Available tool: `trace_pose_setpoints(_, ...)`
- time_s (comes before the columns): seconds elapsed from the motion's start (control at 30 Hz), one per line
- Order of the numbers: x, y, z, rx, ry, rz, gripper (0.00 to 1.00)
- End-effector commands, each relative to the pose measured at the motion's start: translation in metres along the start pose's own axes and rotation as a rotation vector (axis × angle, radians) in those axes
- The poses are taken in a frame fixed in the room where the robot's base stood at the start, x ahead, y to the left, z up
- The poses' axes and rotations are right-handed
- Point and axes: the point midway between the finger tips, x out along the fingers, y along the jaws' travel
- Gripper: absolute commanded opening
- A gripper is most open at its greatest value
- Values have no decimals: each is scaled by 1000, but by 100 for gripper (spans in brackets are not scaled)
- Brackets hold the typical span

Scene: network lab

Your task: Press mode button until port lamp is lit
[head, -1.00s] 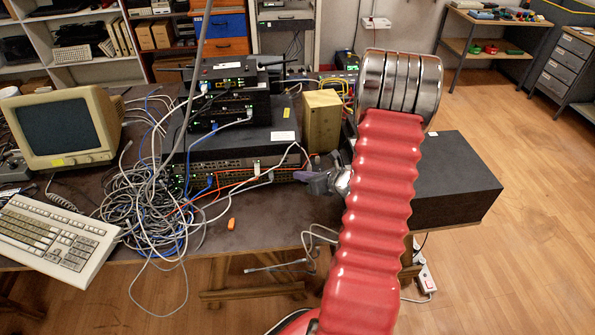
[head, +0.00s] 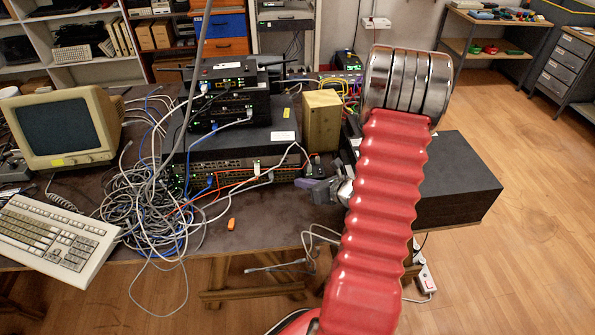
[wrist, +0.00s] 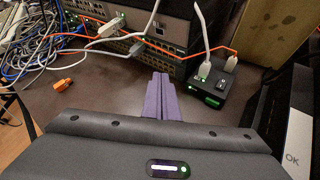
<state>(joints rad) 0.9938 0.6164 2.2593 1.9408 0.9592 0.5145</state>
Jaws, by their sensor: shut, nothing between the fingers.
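A small black box (wrist: 192,101) stands on the bench in the wrist view, right of my fingertips. Two plugs with a pale and an orange cable sit in its top. Beside them is a small raised grey piece (wrist: 222,85), which looks like a button. Green lights (wrist: 212,101) glow on its near side, and there is green by the left plug. I cannot tell which light is the port lamp. My gripper (wrist: 160,78) has its purple fingers together, empty, apart from the box. In the head view my gripper (head: 299,183) is beside the switch stack, low over the bench.
Stacked network gear (head: 228,148) stands behind, with a tangle of cables (head: 150,195) to the left. A tan block (head: 321,120) stands behind the small box. An orange plug (head: 231,224) lies on the bench.

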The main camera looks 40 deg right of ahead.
Motion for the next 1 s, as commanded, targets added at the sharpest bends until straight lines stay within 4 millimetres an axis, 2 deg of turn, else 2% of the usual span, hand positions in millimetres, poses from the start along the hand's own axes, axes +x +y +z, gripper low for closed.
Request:
trace_pose_setpoints(0.4, -19, 13, -14, 0, -1, -1, 0)
trace_pose_setpoints(1.0, -20, 14, -14, 0, 0, -1, 0)
